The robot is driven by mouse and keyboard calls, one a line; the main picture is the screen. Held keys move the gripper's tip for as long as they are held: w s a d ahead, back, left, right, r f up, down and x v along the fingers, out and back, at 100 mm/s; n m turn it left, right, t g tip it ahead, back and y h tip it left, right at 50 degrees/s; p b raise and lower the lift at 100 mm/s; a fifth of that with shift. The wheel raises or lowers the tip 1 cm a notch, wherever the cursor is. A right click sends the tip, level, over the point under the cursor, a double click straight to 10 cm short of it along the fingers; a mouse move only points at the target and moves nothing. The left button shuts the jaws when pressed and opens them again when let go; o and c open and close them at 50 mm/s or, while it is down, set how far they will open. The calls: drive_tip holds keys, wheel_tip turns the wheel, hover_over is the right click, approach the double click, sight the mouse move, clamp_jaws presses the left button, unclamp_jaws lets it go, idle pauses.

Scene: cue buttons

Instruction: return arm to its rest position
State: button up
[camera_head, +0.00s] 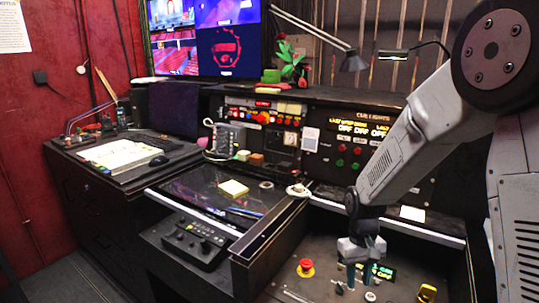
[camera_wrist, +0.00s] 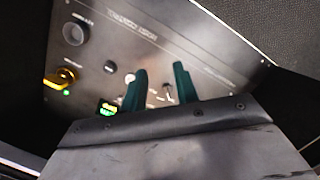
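My gripper (camera_head: 358,278) hangs from my arm at the right of the head view, pointing down over a grey control panel (camera_head: 325,285). In the wrist view its two dark green fingers (camera_wrist: 159,82) stand apart with nothing between them, so it is open and empty. The same panel (camera_wrist: 150,50) shows beyond the fingers. Whether the fingertips touch the panel is not clear.
A raised console edge (camera_head: 265,232) borders the panel. Monitors (camera_head: 205,40) and a desk lamp (camera_head: 354,62) stand behind.

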drive_tip(key=s+d+r+m+t, duration=0.1)
drive_tip(key=s+d+r+t, duration=0.1)
drive_tip(key=s+r, duration=2.1)
drive_tip(key=shift+s+d+m+t, duration=0.2)
drive_tip(key=shift+s+m+t, duration=0.1)
drive_tip(key=shift+s+t, duration=0.6)
